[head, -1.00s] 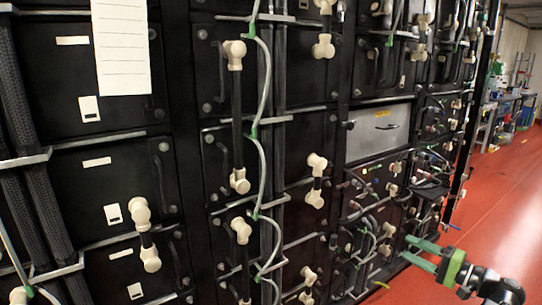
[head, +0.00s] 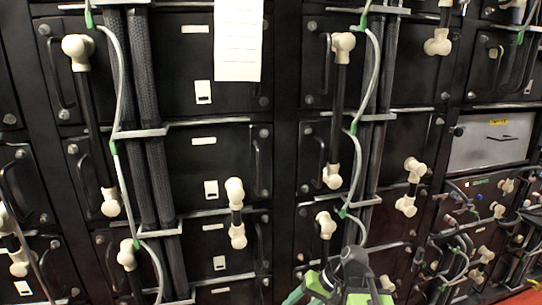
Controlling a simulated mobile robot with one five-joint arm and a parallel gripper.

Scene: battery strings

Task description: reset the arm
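My gripper (head: 328,296) is at the bottom edge of the head view, a little right of the middle. It has a black body with bright green parts and teal fingers. The two fingers show apart, with nothing seen between them. Their tips are at or past the lower edge of the picture. The gripper appears in front of the battery rack (head: 288,150); whether it touches the rack cannot be told.
The rack of black battery modules fills the view, with cream connectors (head: 343,42), grey cables and ribbed black conduits. A paper sheet (head: 238,40) hangs at the top. A grey panel (head: 490,142) is at right. Red floor (head: 522,297) shows at the lower right corner.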

